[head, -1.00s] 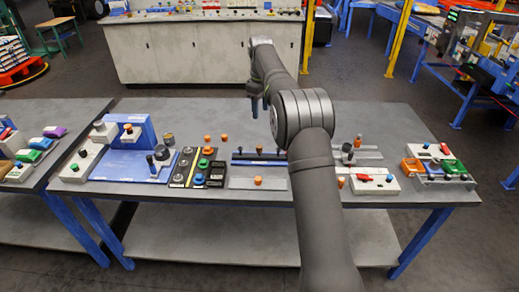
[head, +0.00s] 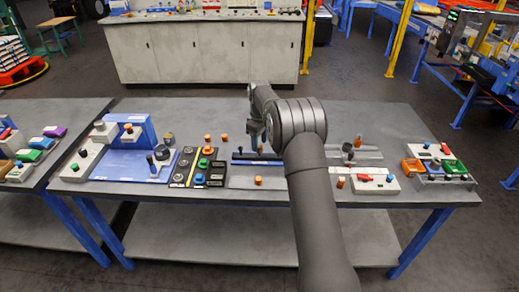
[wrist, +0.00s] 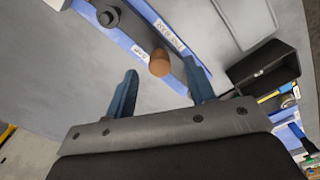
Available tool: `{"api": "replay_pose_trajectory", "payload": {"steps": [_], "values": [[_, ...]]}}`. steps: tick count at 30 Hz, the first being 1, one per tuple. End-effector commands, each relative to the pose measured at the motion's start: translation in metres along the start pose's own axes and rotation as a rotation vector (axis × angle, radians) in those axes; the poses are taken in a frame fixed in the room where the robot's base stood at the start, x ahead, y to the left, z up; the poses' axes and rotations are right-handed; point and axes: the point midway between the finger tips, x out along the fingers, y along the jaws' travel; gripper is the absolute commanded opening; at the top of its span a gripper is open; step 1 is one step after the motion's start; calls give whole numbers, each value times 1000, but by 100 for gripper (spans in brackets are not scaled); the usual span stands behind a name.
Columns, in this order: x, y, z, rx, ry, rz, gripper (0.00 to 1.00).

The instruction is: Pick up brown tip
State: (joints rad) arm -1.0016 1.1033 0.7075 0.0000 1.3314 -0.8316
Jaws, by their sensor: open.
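The brown tip (wrist: 160,62) is a short brown cylinder beside a blue strip with white labels (wrist: 152,35) in the wrist view. In the head view the labelled strip is the long dark blue rail (head: 243,158) on the table, and the tip there is too small to make out surely near my gripper. My gripper (wrist: 161,67) is open and empty, with its two blue-grey fingers spread. In the wrist view the tip appears between the fingertips, apart from both. I cannot tell the exact height gap.
A black open box (wrist: 262,72) lies right of the fingers in the wrist view. In the head view, a blue fixture (head: 130,165) and a black button panel (head: 197,168) stand left. A white box with a red part (head: 365,182) stands right. The table's back right is clear.

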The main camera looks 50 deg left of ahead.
Motion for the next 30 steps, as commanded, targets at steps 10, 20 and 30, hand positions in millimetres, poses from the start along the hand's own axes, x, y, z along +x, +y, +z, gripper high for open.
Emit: {"api": "replay_pose_trajectory", "payload": {"steps": [10, 20, 30], "values": [[20, 0, 0, 1, 0, 2, 50], [19, 0, 0, 1, 0, 2, 3], [12, 0, 0, 1, 1, 3, 2]]}}
